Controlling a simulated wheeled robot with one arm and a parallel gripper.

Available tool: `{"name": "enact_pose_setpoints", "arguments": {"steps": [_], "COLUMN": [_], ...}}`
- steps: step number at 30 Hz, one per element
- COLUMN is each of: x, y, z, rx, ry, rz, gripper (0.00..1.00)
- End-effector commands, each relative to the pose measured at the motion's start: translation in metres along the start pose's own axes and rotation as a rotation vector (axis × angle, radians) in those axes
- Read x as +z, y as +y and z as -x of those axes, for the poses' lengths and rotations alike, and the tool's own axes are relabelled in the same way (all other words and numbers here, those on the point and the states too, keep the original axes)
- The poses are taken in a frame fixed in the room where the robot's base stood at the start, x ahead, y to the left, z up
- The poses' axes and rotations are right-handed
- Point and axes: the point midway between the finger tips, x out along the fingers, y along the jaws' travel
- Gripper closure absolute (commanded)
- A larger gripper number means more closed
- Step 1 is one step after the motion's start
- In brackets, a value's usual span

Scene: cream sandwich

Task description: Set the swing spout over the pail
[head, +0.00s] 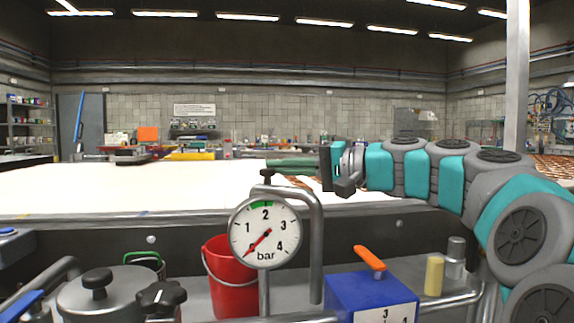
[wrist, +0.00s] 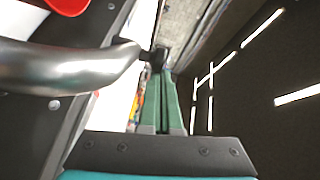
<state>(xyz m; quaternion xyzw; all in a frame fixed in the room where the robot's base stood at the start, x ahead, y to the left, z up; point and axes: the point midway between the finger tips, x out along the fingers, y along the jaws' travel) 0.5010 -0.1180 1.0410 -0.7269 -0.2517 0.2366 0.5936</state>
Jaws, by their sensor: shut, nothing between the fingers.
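The swing spout (head: 317,240) is a grey bent pipe. In the head view it runs right from the top of a post behind the gauge, then turns down, its open end hanging to the right of the pail. A small black knob (head: 267,173) stands on its top. The red pail (head: 225,292) stands left of the gauge, partly hidden by it. My gripper (head: 272,165) is shut and empty, its green fingers pointing left by the knob. In the wrist view the fingertips (wrist: 160,68) are close to the dark knob beside the pipe (wrist: 70,68); I cannot tell whether they touch.
A pressure gauge (head: 265,231) stands in front of the spout's post. A blue box (head: 365,295) with an orange lever, a yellow cylinder (head: 434,275) and a lidded pot (head: 100,300) stand nearby. A wide white table (head: 130,190) lies behind.

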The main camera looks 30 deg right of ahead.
Motion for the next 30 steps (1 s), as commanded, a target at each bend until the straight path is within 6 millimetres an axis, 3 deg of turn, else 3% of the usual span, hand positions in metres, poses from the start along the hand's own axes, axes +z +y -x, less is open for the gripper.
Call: {"name": "enact_pose_setpoints", "arguments": {"steps": [25,30], "x": [0.007,0.006], "y": [-0.002,-0.002], "z": [-0.003,0.007], "rx": [-0.015,-0.016], "ry": [-0.084,-0.083], "rz": [0.005,0.006], "gripper": [1.00,1.00]}}
